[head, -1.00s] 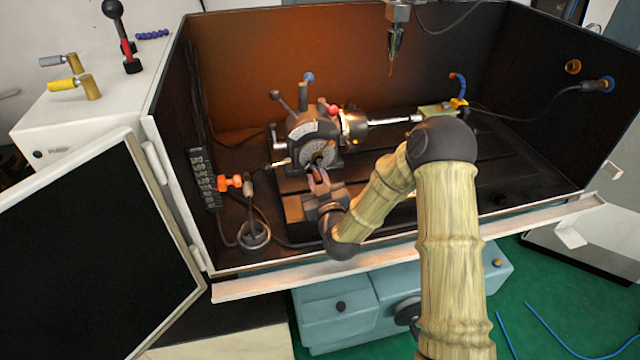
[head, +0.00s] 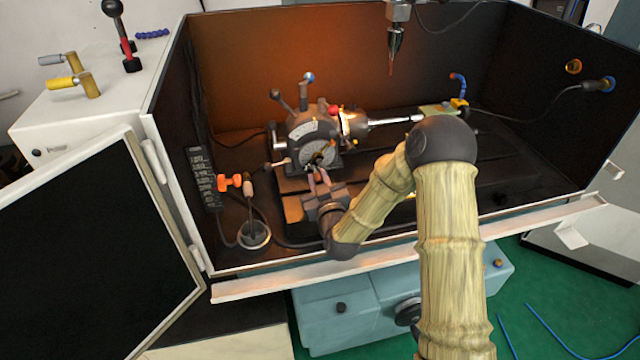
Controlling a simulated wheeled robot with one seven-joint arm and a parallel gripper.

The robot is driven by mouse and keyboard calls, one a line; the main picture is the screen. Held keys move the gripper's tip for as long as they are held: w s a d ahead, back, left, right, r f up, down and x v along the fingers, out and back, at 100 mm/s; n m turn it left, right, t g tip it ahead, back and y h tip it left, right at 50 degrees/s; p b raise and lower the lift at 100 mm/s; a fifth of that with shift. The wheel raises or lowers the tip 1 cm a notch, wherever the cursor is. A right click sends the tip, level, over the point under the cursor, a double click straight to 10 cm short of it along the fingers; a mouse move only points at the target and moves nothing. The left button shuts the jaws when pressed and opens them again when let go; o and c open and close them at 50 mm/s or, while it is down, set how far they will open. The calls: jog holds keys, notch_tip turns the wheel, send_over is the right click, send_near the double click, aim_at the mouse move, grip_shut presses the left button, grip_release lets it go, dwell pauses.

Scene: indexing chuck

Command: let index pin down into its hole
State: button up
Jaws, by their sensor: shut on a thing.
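The dark grey indexing head (head: 300,130) stands in the machine enclosure, with a round plate (head: 317,152) on its front face. My gripper (head: 318,176) is low in front of this plate, its two pinkish fingers pointing up at the plate's lower edge. The fingers are shut on a small part there, which looks like the index pin. The pin is mostly hidden by the fingers and too small to make out. I cannot tell how far it sits in its hole, and the hole is not visible.
Lever handles with ball ends (head: 305,90) rise from the head. A chuck (head: 352,125) with a bright shaft (head: 388,122) extends right. A spindle tool (head: 393,50) hangs above. An orange clamp (head: 236,182) stands left. The enclosure's front ledge (head: 400,245) runs below my arm.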

jog(key=shift+w+a+f, duration=0.1)
jog(key=shift+w, duration=0.55)
jog(key=o, duration=0.6)
jog(key=shift+s+b, duration=0.15)
jog(key=shift+b, duration=0.15)
jog(key=shift+b+v, duration=1)
jog(key=shift+v, duration=1.85)
